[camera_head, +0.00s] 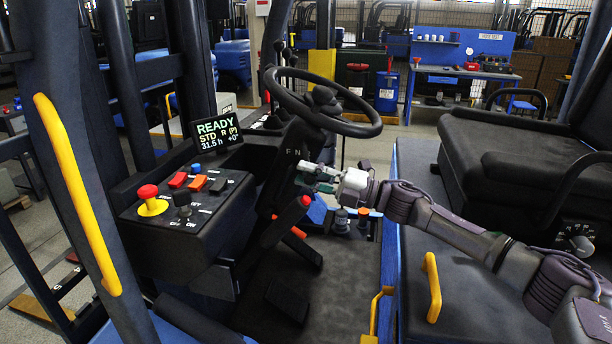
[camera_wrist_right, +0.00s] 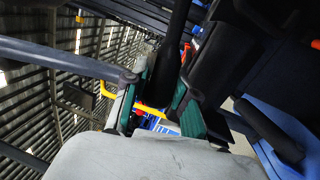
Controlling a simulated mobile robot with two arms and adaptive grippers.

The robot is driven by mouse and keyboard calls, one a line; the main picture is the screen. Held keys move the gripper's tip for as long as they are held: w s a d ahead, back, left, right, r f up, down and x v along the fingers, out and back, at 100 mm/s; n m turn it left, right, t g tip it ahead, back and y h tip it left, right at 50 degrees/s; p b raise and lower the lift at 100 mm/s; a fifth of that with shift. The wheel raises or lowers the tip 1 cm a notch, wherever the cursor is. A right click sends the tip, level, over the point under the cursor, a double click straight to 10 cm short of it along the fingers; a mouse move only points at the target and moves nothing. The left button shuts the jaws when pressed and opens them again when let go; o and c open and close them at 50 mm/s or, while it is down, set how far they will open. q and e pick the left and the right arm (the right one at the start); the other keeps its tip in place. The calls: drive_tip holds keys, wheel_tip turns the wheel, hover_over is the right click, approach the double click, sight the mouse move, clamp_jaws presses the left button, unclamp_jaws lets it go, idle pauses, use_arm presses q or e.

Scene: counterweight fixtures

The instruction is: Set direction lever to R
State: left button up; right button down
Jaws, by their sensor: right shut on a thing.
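My right gripper (camera_head: 316,178) is at the right side of the steering column, just below the steering wheel (camera_head: 352,128). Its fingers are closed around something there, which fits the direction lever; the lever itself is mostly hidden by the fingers. White letters F and N show on the column just above the fingers; an R mark is not visible there. My left gripper is out of view.
A console (camera_head: 190,207) with a red mushroom button (camera_head: 148,192) and several coloured switches is on the left. Small levers with blue and orange parts (camera_head: 342,220) stand below my right wrist. The black seat (camera_head: 520,150) is at right. The floor ahead of the pedals is open.

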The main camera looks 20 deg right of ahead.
drive_tip(key=c, duration=0.9)
unclamp_jaws()
drive_tip(key=shift+d, duration=0.1)
drive_tip(key=v, duration=1.2)
drive_tip(key=shift+s, duration=0.1)
